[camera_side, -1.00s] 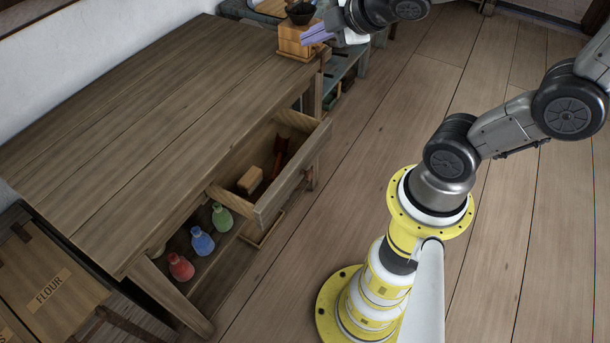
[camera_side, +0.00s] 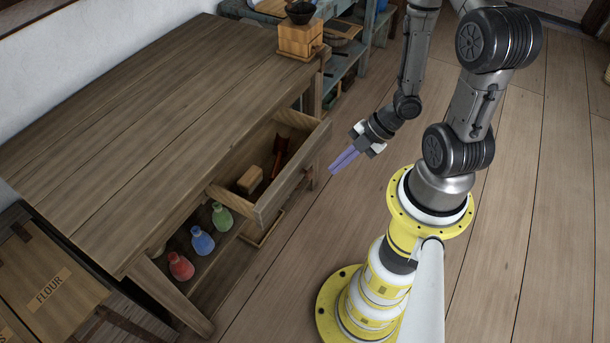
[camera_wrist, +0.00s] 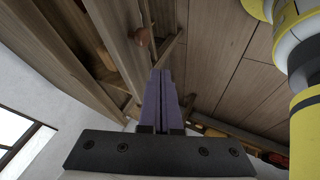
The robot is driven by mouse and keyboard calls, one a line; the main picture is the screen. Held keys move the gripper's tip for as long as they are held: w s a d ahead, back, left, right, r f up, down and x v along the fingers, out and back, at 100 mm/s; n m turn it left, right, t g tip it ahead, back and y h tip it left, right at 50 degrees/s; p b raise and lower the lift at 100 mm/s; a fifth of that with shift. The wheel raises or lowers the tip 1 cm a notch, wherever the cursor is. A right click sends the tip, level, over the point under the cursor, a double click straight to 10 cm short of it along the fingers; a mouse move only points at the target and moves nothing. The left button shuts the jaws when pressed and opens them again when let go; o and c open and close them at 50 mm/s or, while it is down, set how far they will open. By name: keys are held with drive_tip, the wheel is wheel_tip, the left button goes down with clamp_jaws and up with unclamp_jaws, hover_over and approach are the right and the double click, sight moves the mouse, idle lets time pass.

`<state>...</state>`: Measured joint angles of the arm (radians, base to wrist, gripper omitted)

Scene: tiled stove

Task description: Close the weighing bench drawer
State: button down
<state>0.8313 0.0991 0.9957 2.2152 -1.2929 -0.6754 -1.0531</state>
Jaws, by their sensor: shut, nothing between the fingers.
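The wooden weighing bench (camera_side: 130,110) fills the left of the side view. Its drawer (camera_side: 292,176) is pulled out towards my arm's base, with a wooden block (camera_side: 250,179) and a dark red item (camera_side: 280,150) inside. My gripper (camera_side: 341,163), with purple fingers, is shut and empty. It is in front of the drawer's outer face, near its far end, and looks apart from it. In the wrist view, the fingers (camera_wrist: 161,85) point towards the drawer front (camera_wrist: 121,45), which carries a round reddish knob (camera_wrist: 139,36).
Red (camera_side: 181,266), blue (camera_side: 202,241) and green (camera_side: 222,216) flasks stand on a shelf below the drawer. A wooden box with a dark bowl (camera_side: 300,35) is at the bench's far corner. A flour crate (camera_side: 45,285) is at lower left. Open floor lies before the bench.

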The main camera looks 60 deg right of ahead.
sight(308, 178)
drive_tip(key=w+a+f, duration=0.1)
drive_tip(key=w+f, duration=0.1)
drive_tip(key=w+a+f, duration=0.1)
drive_tip(key=w+f, duration=0.1)
drive_tip(key=w+a+f, duration=0.1)
drive_tip(key=w+f, duration=0.1)
drive_tip(key=w, duration=0.1)
drive_tip(key=shift+f, duration=0.25)
drive_tip(key=shift+w, duration=0.4)
drive_tip(key=shift+w, duration=0.1)
drive_tip(key=w, duration=1.6)
drive_tip(key=shift+s, duration=0.15)
